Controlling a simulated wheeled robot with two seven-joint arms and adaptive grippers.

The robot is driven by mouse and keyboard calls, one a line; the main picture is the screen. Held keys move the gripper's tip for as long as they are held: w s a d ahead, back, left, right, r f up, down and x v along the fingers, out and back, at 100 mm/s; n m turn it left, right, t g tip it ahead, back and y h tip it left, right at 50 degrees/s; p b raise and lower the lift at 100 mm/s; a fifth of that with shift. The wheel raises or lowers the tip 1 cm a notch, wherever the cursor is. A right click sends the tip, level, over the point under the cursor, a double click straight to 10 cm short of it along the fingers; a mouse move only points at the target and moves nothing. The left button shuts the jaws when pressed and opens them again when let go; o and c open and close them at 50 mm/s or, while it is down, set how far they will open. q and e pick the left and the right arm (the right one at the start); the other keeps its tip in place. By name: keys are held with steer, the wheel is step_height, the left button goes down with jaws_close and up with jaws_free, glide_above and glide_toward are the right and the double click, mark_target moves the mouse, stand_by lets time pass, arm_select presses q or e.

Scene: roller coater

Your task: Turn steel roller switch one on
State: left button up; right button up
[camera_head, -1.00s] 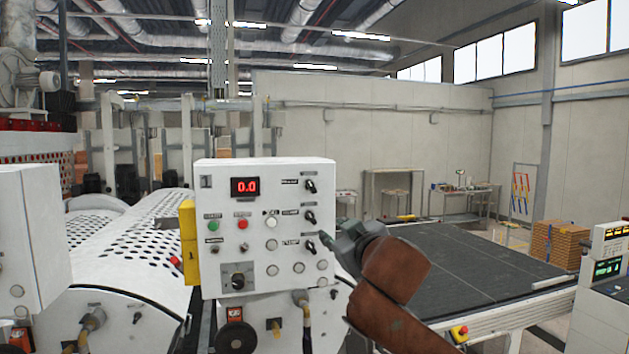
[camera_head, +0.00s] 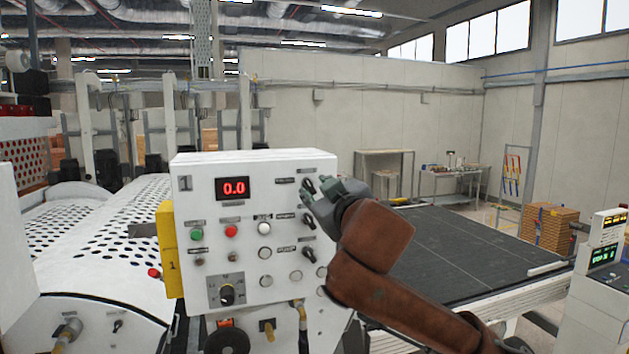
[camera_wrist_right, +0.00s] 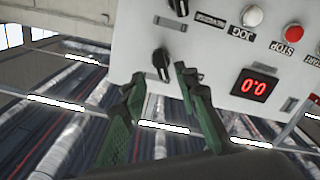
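A white control panel (camera_head: 210,270) carries a column of three black rotary switches at its right side. The labels beside them are too small to read surely, so I cannot tell which is steel roller switch one. My right gripper (camera_head: 318,192) is at the top switch (camera_head: 309,184), partly overlapping it. In the right wrist view the panel appears upside down. There my right gripper (camera_wrist_right: 160,84) is open, with its fingertips to either side of the top switch (camera_wrist_right: 161,62) and slightly short of it. The middle switch (camera_wrist_right: 178,6) shows at the upper edge. My left gripper is not in view.
The panel also has a red display (camera_head: 233,188) reading 0.0, a green button (camera_head: 197,234), a red button (camera_head: 231,231) and a larger dial (camera_head: 227,293). A dark conveyor bed (camera_head: 450,245) lies behind my right arm.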

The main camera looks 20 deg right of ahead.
mark_target(311, 186)
steer(key=w, duration=0.3)
steer(key=shift+a+f+p, duration=0.1)
steer(key=shift+a+p, duration=0.15)
steer(key=shift+p, duration=0.1)
steer(key=shift+w, duration=0.3)
steer(key=shift+s+d, duration=0.1)
steer(key=c, duration=0.4)
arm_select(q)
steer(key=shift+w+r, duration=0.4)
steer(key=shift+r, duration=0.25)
arm_select(e)
jaws_close()
